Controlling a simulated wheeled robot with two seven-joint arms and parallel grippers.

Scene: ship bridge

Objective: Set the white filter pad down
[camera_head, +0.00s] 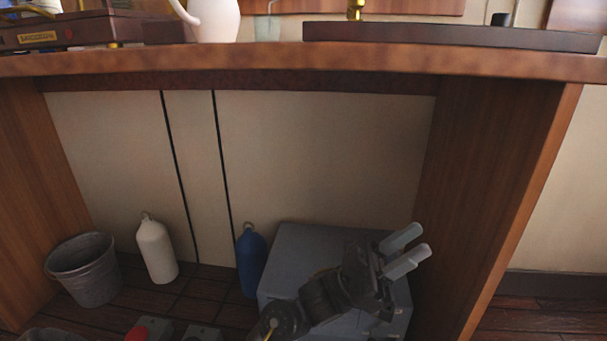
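I see no white filter pad in this view. My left gripper (413,250) is in front of a grey box (300,243) under the desk, pointing right and slightly up. Its two light grey fingers stand apart with a narrow gap, and I see nothing held between them. My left wrist hides part of the box's top and front. My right gripper is not in view.
A wooden desk (270,62) spans the view, with a white pitcher (214,20) and dark trays on top. Under it stand a metal bucket (86,272), a white bottle (156,250) and a blue bottle (251,262). A wooden side panel (490,180) is right of my gripper.

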